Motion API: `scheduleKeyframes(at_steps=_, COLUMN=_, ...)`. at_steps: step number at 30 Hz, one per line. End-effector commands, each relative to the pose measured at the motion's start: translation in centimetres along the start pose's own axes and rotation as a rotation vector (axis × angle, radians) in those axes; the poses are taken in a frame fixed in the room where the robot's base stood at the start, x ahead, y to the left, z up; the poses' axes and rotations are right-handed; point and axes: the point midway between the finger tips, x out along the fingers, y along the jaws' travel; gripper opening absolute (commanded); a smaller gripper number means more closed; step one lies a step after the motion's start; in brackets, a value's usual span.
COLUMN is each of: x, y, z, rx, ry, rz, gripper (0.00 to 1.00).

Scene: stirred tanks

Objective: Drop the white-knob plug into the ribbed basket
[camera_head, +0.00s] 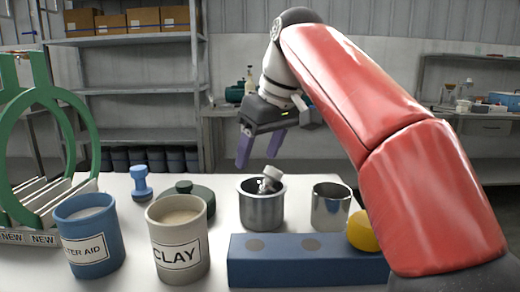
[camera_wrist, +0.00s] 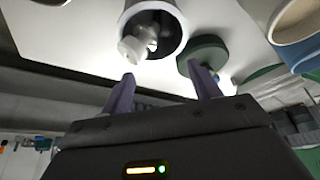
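A pale white-grey knobbed piece, which looks like the white-knob plug (camera_head: 270,180), leans tilted in the mouth of a steel pot (camera_head: 262,212). The knobbed piece also shows inside the pot in the wrist view (camera_wrist: 138,44). My gripper (camera_head: 260,150) is above and behind the pot, its purple fingers apart with nothing between them. In the wrist view the fingers (camera_wrist: 163,88) are open and the knob is apart from them. I cannot clearly make out a ribbed basket; a green ringed frame (camera_head: 75,120) with white slats stands at the left.
A blue tub (camera_head: 88,250) and a CLAY tub (camera_head: 177,260) stand in front left. A blue knobbed piece (camera_head: 141,182) and a dark green lid (camera_head: 190,192) are behind them. A steel cup (camera_head: 331,210), a blue block (camera_head: 308,272) and a yellow round thing (camera_head: 362,232) are at the right.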

Motion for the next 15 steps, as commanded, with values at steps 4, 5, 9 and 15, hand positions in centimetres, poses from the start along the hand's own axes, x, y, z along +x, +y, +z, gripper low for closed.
scheduleKeyframes(at_steps=4, x=0.0, y=0.0, z=0.0, rx=0.000, ry=-0.001, rz=0.000, gripper=0.61)
scheduleKeyframes(at_steps=5, x=0.0, y=0.0, z=0.0, rx=0.000, ry=-0.001, rz=0.000, gripper=0.61)
scheduleKeyframes(at_steps=9, x=-0.8, y=0.0, z=-0.1, rx=0.000, ry=0.000, rz=0.000, gripper=0.61)
scheduleKeyframes(at_steps=15, x=-4.0, y=0.1, z=-0.2, rx=-0.001, ry=0.002, rz=0.000, gripper=0.61)
